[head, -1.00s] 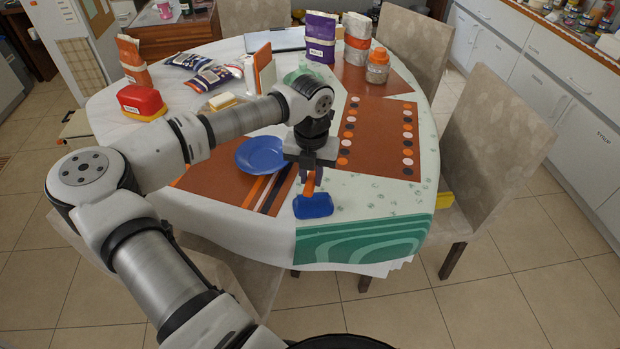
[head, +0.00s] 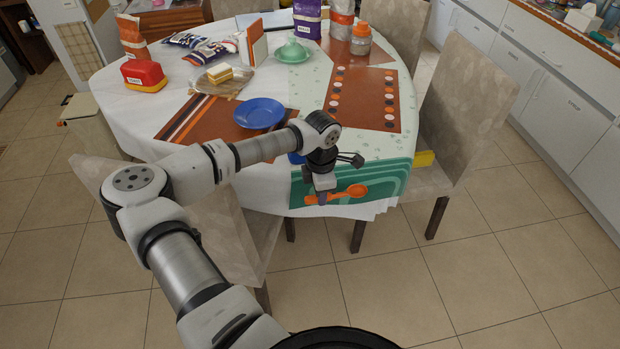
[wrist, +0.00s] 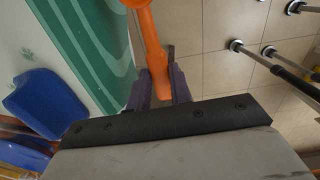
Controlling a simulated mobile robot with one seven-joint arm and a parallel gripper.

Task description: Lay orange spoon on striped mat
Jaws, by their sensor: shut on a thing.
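The orange spoon (head: 352,191) is held by my gripper (head: 322,196) at the near edge of the table, over the green patterned border. It points to the right in the head view. In the wrist view the spoon (wrist: 148,40) runs up from between the fingers (wrist: 158,88), which are closed on its handle. Part of it lies over the floor there. The striped mat (head: 203,124), rust-brown with dark, white and orange stripes, lies on the left front of the table. My arm crosses its near right part.
A blue plate (head: 259,113) sits partly on the striped mat. A blue object (wrist: 45,105) lies beside my gripper. A dotted mat (head: 365,98) lies right. Chairs (head: 468,110) stand close to the table.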

